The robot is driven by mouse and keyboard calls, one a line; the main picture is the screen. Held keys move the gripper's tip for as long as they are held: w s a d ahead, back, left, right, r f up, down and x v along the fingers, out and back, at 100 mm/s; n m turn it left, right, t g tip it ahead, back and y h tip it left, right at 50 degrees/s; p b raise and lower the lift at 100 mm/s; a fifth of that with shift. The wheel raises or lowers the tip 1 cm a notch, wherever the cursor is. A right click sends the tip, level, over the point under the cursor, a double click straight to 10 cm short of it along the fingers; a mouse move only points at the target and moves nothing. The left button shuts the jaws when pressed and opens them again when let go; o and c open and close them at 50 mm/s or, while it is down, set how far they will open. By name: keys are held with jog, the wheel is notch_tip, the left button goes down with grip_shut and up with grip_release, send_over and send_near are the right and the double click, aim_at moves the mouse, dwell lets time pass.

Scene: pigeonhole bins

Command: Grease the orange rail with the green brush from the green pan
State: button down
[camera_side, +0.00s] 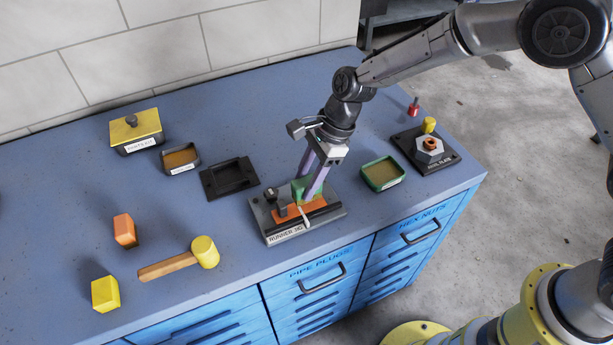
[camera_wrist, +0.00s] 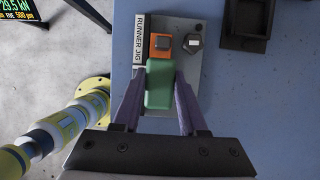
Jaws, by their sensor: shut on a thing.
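My gripper (camera_side: 311,178) is shut on the green brush (camera_side: 299,189), which stands over the orange rail (camera_side: 313,206) of the runner jig (camera_side: 276,230). In the wrist view the brush (camera_wrist: 159,85) sits between my two purple fingers and covers part of the orange rail (camera_wrist: 161,44). Whether the bristles touch the rail is hidden by the brush and fingers. The green pan (camera_side: 382,174), holding a brownish fill, stands on the bench to the right of the jig.
A black square tray (camera_side: 229,178) and a dark pan (camera_side: 180,159) lie left of the jig. A yellow-lidded box (camera_side: 136,130), a mallet (camera_side: 181,261), and orange (camera_side: 124,231) and yellow blocks (camera_side: 105,294) are farther left. A dark plate with a nut (camera_side: 427,150) is at right.

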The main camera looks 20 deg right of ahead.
jog(key=shift+f, duration=1.5)
jog(key=shift+d, duration=0.1)
jog(key=shift+d, duration=0.4)
jog(key=shift+a, duration=0.1)
jog(key=shift+a, duration=0.9)
jog(key=shift+d, duration=0.15)
